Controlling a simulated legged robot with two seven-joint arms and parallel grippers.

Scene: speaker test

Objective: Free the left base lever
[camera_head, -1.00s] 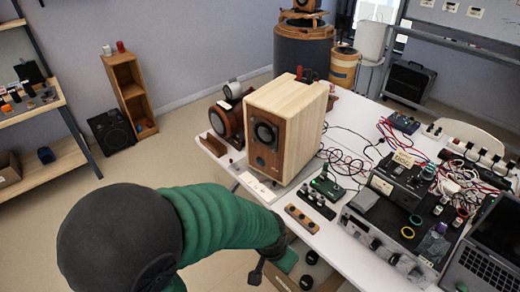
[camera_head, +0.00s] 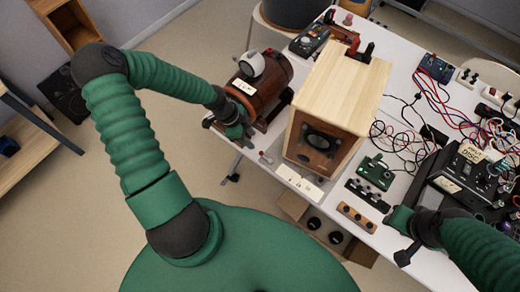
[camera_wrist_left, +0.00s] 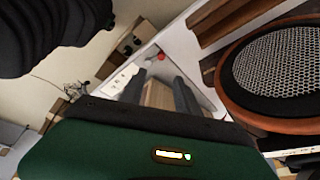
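The wooden speaker (camera_head: 350,85) stands upright on a pale base plate (camera_head: 300,183) on the white table. A small lever with a reddish knob (camera_head: 264,155) sits at the base's left side; the red knob also shows in the left wrist view (camera_wrist_left: 161,56), beyond the fingertips. My left gripper (camera_head: 236,133) is left of the speaker, beside the red-brown drum-shaped unit, apart from the knob. In the left wrist view its two fingers (camera_wrist_left: 160,88) are open, with pale wood visible between them. My right gripper (camera_head: 402,232) is at the table's front edge; its fingers are unclear.
The red-brown drum-shaped unit (camera_head: 262,88) stands close to my left gripper. Small control boxes (camera_head: 375,172) and a button strip (camera_head: 356,217) lie right of the base. Cables (camera_head: 450,105) and electronics crowd the right side. An open box (camera_head: 325,230) is below the table's front edge.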

